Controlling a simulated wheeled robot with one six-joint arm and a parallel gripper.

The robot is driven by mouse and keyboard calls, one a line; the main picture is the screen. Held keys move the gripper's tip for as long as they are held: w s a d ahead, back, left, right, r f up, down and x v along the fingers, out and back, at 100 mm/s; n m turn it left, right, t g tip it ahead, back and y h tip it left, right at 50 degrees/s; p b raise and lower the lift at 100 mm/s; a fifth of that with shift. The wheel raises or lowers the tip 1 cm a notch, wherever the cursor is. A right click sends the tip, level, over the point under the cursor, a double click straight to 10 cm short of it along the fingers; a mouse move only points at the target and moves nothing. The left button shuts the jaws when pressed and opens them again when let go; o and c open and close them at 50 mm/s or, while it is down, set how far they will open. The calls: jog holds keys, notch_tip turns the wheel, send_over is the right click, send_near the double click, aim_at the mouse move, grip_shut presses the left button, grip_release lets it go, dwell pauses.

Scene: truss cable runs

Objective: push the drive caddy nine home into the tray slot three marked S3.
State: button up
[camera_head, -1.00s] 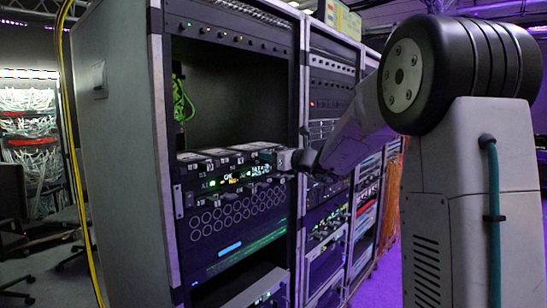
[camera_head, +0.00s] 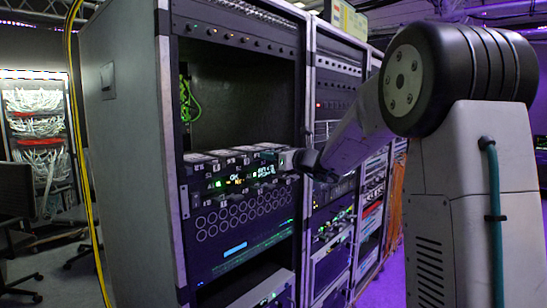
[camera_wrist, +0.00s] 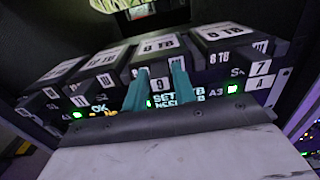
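The drive caddy nine (camera_wrist: 162,84) is a dark block with a white 9 label on its front and an 8 TB label on top. It sits in a row of similar caddies in the rack tray. My gripper (camera_wrist: 160,72) has two teal fingers apart, one each side of the 9 label, at the caddy's front. Whether they press on it is unclear. In the head view my gripper (camera_head: 270,156) is at the right part of the caddy row. The S3 mark is not readable; the tray's lit display (camera_wrist: 178,98) is partly covered by my gripper.
The rack's side post (camera_head: 303,120) is close to my wrist. Above the row is an open dark bay (camera_head: 240,100). A yellow cable (camera_head: 82,170) hangs left of the rack.

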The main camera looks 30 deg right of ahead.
jog(key=shift+o, duration=1.3)
jog(key=shift+s, duration=0.1)
jog(key=v, duration=0.7)
jog(key=shift+s, duration=0.3)
jog(key=shift+d, duration=0.1)
